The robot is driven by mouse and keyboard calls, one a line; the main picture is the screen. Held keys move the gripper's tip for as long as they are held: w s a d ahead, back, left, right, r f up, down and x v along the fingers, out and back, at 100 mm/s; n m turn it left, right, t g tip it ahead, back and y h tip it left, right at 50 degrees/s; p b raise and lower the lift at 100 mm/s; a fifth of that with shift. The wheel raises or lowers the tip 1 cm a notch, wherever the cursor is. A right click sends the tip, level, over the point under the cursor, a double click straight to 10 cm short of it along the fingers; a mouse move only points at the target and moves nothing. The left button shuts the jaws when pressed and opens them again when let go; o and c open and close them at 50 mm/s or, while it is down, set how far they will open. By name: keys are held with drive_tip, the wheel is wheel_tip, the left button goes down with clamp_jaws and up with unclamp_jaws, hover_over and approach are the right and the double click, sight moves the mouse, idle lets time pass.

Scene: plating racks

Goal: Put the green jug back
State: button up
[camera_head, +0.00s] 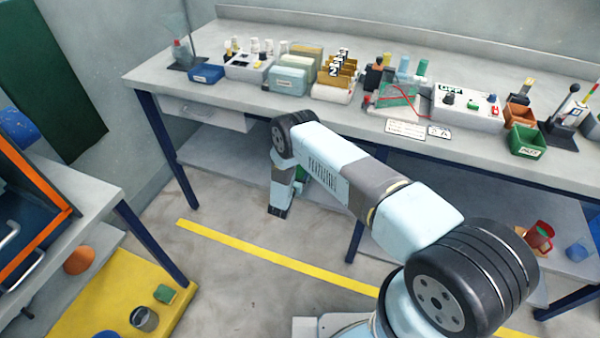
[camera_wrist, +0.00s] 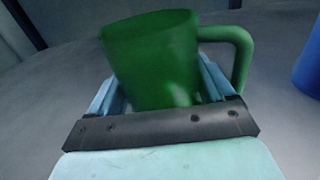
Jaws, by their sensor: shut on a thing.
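The green jug (camera_wrist: 155,60) fills the middle of the wrist view, with its handle on the right. My gripper (camera_wrist: 163,88) is shut on its body, one finger on each side. In the head view only a small green part of the jug (camera_head: 301,173) shows beside my forearm, near the lower shelf under the long bench. My fingers are hidden there by my own arm. I cannot tell whether the jug's base touches a surface.
A blue thing (camera_wrist: 311,65) is at the wrist view's right edge. The bench top (camera_head: 340,125) above is crowded. A yellow platform (camera_head: 105,300) is at left.

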drive_tip(key=o, duration=1.3)
drive_tip(key=shift+c, duration=0.2)
drive_tip(key=shift+r, duration=0.1)
drive_tip(key=v, duration=1.2)
